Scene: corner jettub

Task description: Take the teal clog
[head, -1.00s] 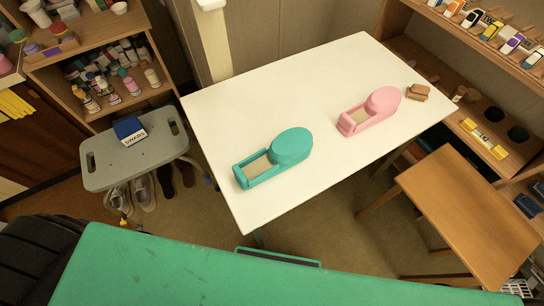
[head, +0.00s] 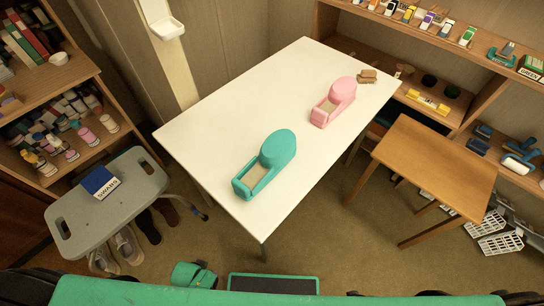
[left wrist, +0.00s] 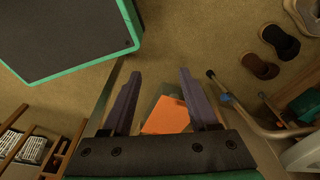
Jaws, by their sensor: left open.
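The teal clog (head: 278,150) lies on the white table (head: 225,115) in the head view, near the table's front edge. Its rounded closed end points to the upper right and its open, tan-lined end to the lower left. A pink clog (head: 343,90) of the same shape lies farther back on the table. My left gripper (left wrist: 160,74) shows in the left wrist view, open and pointing over the floor, apart from the clog. An orange piece (left wrist: 168,116) shows between its fingers; I cannot tell what it is. The teal clog is not in the left wrist view. My right gripper is not in view.
A grey stool (head: 145,185) with a blue swabs box (head: 100,183) stands left of the table, with shoes under it. A wooden stool (head: 435,165) stands at right. Shelves line both sides. A small brown item (head: 367,76) lies at the table's far corner.

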